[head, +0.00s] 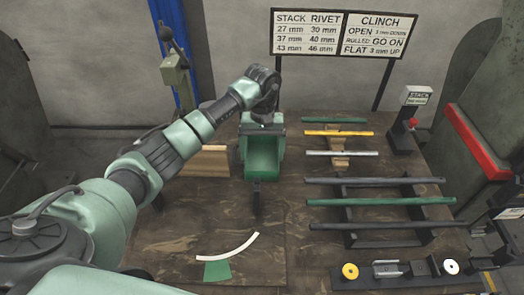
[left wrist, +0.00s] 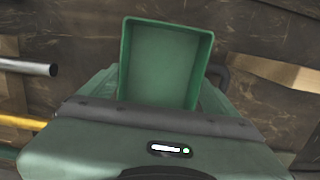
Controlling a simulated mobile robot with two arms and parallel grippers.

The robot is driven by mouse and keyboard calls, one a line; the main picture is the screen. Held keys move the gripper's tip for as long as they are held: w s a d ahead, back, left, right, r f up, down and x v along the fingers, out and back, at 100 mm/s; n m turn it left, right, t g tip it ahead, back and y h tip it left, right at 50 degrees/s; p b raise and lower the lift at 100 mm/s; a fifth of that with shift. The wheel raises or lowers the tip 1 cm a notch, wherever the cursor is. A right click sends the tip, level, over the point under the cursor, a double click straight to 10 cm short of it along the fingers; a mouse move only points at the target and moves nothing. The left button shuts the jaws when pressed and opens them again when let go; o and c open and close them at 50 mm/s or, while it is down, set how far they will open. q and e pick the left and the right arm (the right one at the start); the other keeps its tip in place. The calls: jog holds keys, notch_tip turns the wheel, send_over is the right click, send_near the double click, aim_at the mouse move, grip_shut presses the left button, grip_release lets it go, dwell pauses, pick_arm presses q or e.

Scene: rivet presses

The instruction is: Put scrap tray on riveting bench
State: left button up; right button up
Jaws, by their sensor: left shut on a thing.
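The scrap tray (head: 264,158) is a small open green box in the head view, over the middle of the wooden riveting bench (head: 225,215). Its empty inside faces me. My left gripper (head: 257,184) is at the tray and shut on it; its fingertips are mostly hidden. In the left wrist view the tray (left wrist: 168,62) shows just past the hand, with bench wood around it. I cannot tell whether the tray touches the bench. My right gripper is not in view.
Right of the tray, several bars (head: 380,202) lie on a dark rack. A white curved strip (head: 228,250) and green patch (head: 217,271) lie in front. A wooden block (head: 205,161) stands left. A small red-knobbed device (head: 408,130) stands back right. Bare bench lies before the tray.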

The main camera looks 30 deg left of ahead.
aim_at(262, 159)
pick_arm(q)
jog(key=shift+f, duration=0.15)
jog(key=o, duration=1.5)
jog(key=shift+r, duration=0.2)
jog(key=r, duration=0.4)
jog(key=r+b, duration=0.1)
jog(key=r, duration=0.3)
jog(key=w+r+b, duration=0.1)
jog(key=r, duration=0.3)
jog(key=shift+w+a, duration=0.1)
jog(key=shift+a, duration=0.2)
